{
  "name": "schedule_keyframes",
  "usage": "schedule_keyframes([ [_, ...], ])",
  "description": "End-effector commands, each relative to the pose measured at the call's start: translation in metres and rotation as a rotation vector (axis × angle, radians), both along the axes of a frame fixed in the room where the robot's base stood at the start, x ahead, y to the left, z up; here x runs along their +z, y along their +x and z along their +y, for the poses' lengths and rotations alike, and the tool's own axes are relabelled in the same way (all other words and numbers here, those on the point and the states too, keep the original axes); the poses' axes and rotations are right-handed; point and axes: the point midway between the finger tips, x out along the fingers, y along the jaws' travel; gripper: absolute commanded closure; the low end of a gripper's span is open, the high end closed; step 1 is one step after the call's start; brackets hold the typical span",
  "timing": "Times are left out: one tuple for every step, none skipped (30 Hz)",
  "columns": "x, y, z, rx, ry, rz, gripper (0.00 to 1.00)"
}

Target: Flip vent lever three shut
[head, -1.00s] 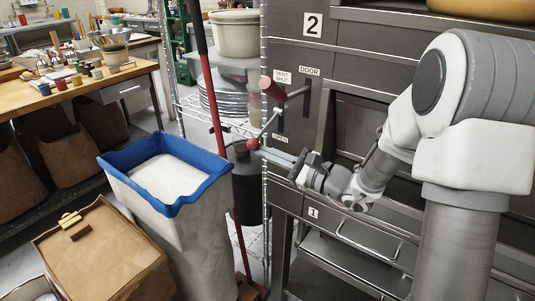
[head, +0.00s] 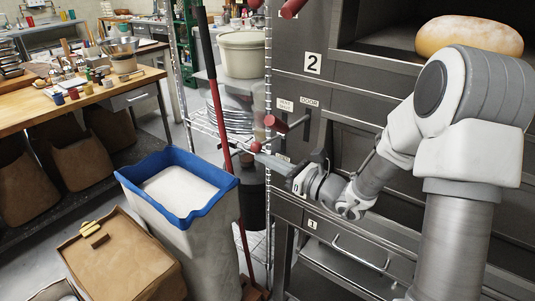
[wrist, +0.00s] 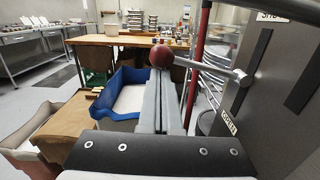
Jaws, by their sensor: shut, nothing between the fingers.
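A vent lever with a red ball knob (head: 256,147) sticks out from the oven's side panel, below the number 2 plate (head: 313,63). In the wrist view its ball (wrist: 162,57) and metal rod stand between the SHUT label (wrist: 270,17) and the OPEN label (wrist: 229,122). My gripper (head: 260,158) is shut and empty, its tips just under the ball; the wrist view shows its fingers (wrist: 160,90) close below the ball. I cannot tell if they touch. No number 3 plate shows.
A red door handle (head: 275,122) is just above the lever. A red pole (head: 218,125) and a wire shelf (head: 205,125) stand left of the oven. A blue-rimmed bin (head: 226,184) is in front. Bread (head: 468,37) sits in the upper oven opening.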

Motion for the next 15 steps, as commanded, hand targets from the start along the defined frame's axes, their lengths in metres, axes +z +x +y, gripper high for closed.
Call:
schedule_keyframes([
  [0.010, 0.000, -0.001, -0.001, 0.022, 0.029, 1.00],
  [0.012, 0.000, -0.001, -0.001, 0.035, 0.045, 1.00],
  [0.015, 0.000, -0.001, -0.001, 0.051, 0.066, 1.00],
  [0.016, 0.000, 0.000, -0.001, 0.064, 0.081, 1.00],
  [0.018, 0.000, -0.001, -0.001, 0.074, 0.093, 1.00],
  [0.020, 0.001, -0.001, -0.001, 0.086, 0.111, 1.00],
  [0.021, 0.001, -0.001, -0.001, 0.084, 0.108, 1.00],
  [0.022, 0.001, -0.001, -0.001, 0.083, 0.107, 1.00],
  [0.023, 0.001, -0.001, -0.001, 0.082, 0.106, 1.00],
  [0.024, 0.001, -0.001, -0.001, 0.082, 0.105, 1.00],
  [0.025, 0.002, -0.001, -0.001, 0.082, 0.105, 1.00],
  [0.026, 0.002, -0.002, -0.001, 0.081, 0.104, 1.00],
  [0.027, 0.002, -0.002, -0.001, 0.081, 0.104, 1.00],
  [0.027, 0.002, -0.002, -0.001, 0.081, 0.104, 1.00],
  [0.028, 0.002, -0.002, -0.001, 0.081, 0.104, 1.00],
])
